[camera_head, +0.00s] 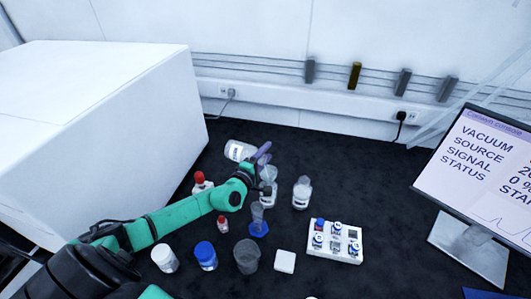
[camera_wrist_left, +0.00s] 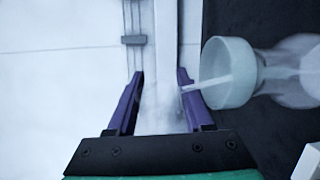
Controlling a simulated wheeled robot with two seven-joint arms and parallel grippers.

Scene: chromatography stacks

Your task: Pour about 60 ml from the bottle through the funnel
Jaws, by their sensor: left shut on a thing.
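My left gripper (camera_head: 262,156) is shut on a clear, labelled bottle (camera_head: 239,151), which is tipped almost onto its side. In the left wrist view the purple fingers (camera_wrist_left: 160,90) hold the pale bottle (camera_wrist_left: 160,112) between them. The funnel (camera_head: 268,172) sits on a clear vessel (camera_head: 268,191), just below my gripper. In the wrist view a thin pale stream runs from beside the right finger into the wide mouth of the funnel (camera_wrist_left: 234,84). The liquid level in the bottle cannot be read. My right gripper is not in view.
A clear bottle (camera_head: 301,193) stands right of the funnel. A blue-based cylinder (camera_head: 258,222), grey beaker (camera_head: 246,256), blue-capped jar (camera_head: 205,255) and white vial tray (camera_head: 334,243) are in front. A white box (camera_head: 120,120) stands left, a monitor (camera_head: 485,170) right. The back right of the bench is clear.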

